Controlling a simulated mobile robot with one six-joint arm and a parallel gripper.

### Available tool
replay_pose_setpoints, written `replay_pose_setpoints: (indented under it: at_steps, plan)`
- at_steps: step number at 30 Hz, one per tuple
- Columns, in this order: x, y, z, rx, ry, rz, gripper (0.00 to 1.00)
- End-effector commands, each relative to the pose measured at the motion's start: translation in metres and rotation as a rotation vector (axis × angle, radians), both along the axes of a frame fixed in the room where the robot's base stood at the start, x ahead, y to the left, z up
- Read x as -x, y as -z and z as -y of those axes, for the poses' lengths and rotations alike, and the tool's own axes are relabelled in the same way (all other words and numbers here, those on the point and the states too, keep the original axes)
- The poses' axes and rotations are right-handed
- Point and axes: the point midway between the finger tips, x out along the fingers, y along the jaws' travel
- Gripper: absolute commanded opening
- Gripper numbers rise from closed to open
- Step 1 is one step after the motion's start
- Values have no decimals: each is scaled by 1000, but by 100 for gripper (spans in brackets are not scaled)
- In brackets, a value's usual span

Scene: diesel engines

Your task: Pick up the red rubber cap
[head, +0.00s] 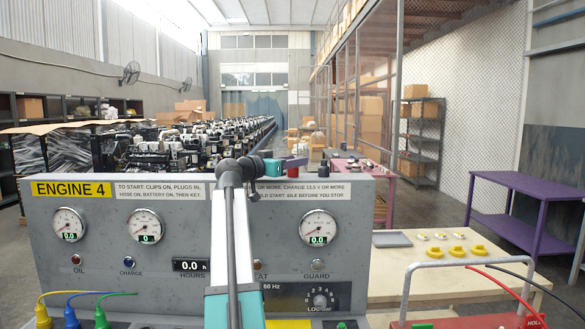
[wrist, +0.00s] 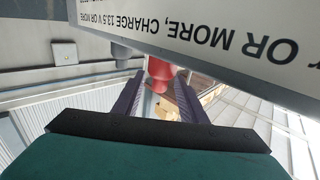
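The red rubber cap (wrist: 160,70) shows in the wrist view as a rounded red piece with a narrower end, just beyond the edge of the lettered panel. My gripper (wrist: 158,80) has its two dark purple fingers apart, one on each side of the cap near the fingertips. No clear contact shows. In the head view my gripper (head: 297,163) is above the top edge of the engine panel, with its teal body to the left and its purple fingers pointing right.
The grey engine panel (head: 110,245) with gauges stands right in front and below my gripper. A grey cylindrical piece (wrist: 122,52) is beside the cap in the wrist view. A wooden bench (head: 400,266) with yellow parts and a purple table (head: 535,185) are to the right.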

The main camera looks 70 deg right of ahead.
Motion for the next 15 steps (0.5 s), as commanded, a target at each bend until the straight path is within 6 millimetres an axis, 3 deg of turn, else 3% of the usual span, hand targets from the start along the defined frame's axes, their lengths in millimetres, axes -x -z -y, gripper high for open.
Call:
replay_pose_setpoints:
  at_steps: [7, 15]
  plan:
    - [9, -3, 26, -1, 1, 0, 38]
    - [12, 0, 33, -1, -1, 0, 38]
